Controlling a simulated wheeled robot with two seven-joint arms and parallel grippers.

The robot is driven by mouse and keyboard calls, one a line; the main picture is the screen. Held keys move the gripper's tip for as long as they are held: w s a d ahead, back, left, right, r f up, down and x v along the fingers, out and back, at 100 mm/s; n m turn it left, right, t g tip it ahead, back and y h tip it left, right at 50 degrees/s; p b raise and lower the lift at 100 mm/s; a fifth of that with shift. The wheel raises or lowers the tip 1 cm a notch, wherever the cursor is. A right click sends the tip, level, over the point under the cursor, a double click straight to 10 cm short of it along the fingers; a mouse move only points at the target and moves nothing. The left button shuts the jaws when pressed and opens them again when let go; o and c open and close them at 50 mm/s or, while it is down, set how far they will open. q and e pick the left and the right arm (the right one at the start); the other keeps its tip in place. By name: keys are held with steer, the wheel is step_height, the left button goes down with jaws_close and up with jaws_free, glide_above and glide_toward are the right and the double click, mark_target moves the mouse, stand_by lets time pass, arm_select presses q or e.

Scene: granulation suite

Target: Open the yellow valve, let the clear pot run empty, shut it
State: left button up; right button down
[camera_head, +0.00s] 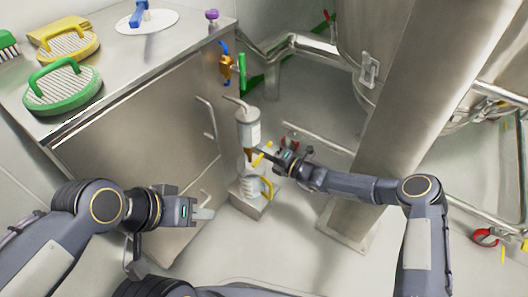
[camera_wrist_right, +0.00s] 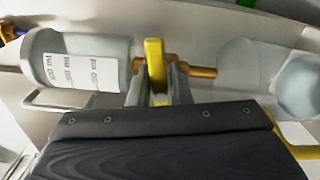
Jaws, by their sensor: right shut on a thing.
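The clear pot (camera_head: 248,128) is an upright cylinder with a white volume label; it also shows at the left of the right wrist view (camera_wrist_right: 85,65). A brass outlet pipe (camera_wrist_right: 198,71) leads from it towards a clear jug (camera_head: 252,187) below. The yellow valve lever (camera_wrist_right: 154,62) sits on this pipe, crosswise to it in the wrist view. My right gripper (camera_wrist_right: 158,90) is shut on the lever, one finger on each side. The liquid level in the pot is unclear. My left gripper (camera_head: 206,207) is apart from these, near the cabinet; its finger gap is unclear.
The jug, with a yellow handle (camera_head: 267,187), stands on a metal block (camera_head: 247,205) on the floor. A steel cabinet (camera_head: 150,130) stands left, with green (camera_head: 62,90) and yellow (camera_head: 65,42) handled scrubbers on top. A thick steel column (camera_head: 410,110) rises close behind my right arm.

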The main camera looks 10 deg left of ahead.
steer(key=shift+f+m, duration=0.15)
steer(key=shift+m, duration=0.95)
steer(key=c, duration=1.3)
jaws_free()
steer(key=shift+c, duration=0.2)
steer(key=p+v, duration=0.2)
steer(key=v, duration=0.5)
steer(key=shift+s+d+p, duration=0.15)
steer(key=shift+d+p, duration=0.2)
